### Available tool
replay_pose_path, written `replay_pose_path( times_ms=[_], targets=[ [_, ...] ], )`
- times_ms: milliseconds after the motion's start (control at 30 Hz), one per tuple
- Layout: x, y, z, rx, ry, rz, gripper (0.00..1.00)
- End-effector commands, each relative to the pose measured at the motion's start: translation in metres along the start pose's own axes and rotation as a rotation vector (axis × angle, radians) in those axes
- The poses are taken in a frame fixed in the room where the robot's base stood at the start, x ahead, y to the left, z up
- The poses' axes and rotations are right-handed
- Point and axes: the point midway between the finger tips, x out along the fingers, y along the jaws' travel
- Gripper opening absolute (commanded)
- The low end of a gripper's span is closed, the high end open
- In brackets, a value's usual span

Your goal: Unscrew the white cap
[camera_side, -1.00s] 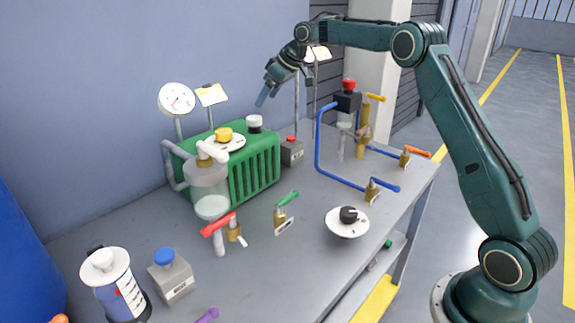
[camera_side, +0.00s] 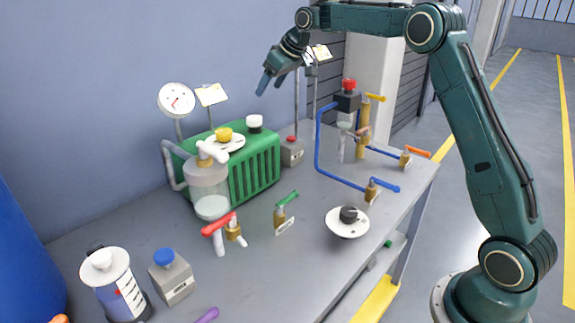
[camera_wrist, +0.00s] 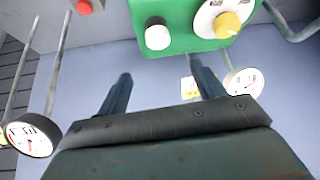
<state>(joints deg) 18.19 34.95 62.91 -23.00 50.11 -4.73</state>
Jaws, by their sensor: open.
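The white cap (camera_side: 255,122) stands on top of the green ribbed box (camera_side: 255,172), right of a yellow knob (camera_side: 224,134) on a white dial. In the wrist view the white cap (camera_wrist: 157,36) shows at the top, with a dark part beside it, on the green box (camera_wrist: 172,14). My gripper (camera_side: 270,86) is in the air above the white cap, apart from it, with its fingers pointing down. In the wrist view my gripper (camera_wrist: 160,82) is open, with nothing between its two fingers.
A round gauge (camera_side: 176,100) and a tag (camera_side: 211,95) stand behind the box. A red-button box (camera_side: 291,152) is at its right. A clear jar (camera_side: 208,188) stands in front. Blue pipes (camera_side: 345,180) rise on the right. Air around my gripper is clear.

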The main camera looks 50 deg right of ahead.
Motion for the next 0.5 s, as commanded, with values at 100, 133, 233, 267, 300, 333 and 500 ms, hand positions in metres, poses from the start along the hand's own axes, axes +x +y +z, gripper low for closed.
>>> replay_pose_path(
  times_ms=[100,133,233,267,300,333,500],
  targets=[
    [-0.001,-0.0072,0.0008,0.059,0.0,0.041,0.68],
    [-0.0011,-0.008,0.0013,0.072,0.0,0.051,0.68],
    [-0.0013,-0.0097,0.0029,0.106,-0.001,0.076,0.68],
    [-0.0014,-0.0099,0.0034,0.112,-0.001,0.08,0.68],
    [-0.0016,-0.01,0.0038,0.118,-0.001,0.086,0.68],
    [-0.0017,-0.0099,0.0039,0.122,-0.001,0.088,0.68],
    [-0.0012,-0.0097,0.0039,0.124,-0.001,0.09,0.68]
  ],
)
